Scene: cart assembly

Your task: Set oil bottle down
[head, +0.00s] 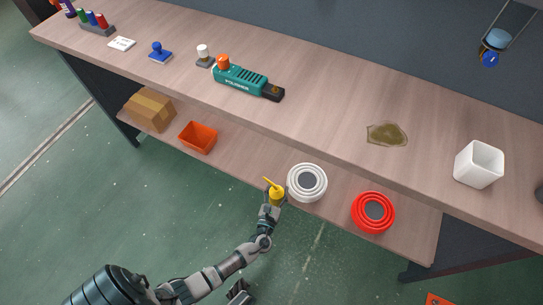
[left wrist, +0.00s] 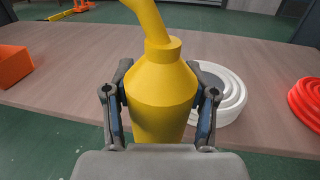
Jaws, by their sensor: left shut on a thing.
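The yellow oil bottle (head: 276,194) has a tapered shoulder and a spout. It fills the middle of the left wrist view (left wrist: 162,92), upright. My left gripper (head: 270,203) is shut on the bottle, with one finger on each side of its body in the left wrist view (left wrist: 161,100). The bottle is at the front edge of the lower shelf (head: 245,165), left of a white ringed wheel-like part (head: 307,182). The bottle's base is hidden, so I cannot tell whether it touches the shelf.
A red ringed part (head: 373,212), an orange bin (head: 198,137) and a cardboard box (head: 150,109) sit on the lower shelf. Shelf space shows between the bin and the white part. The upper tabletop (head: 330,100) overhangs behind, with a brown spill (head: 387,134).

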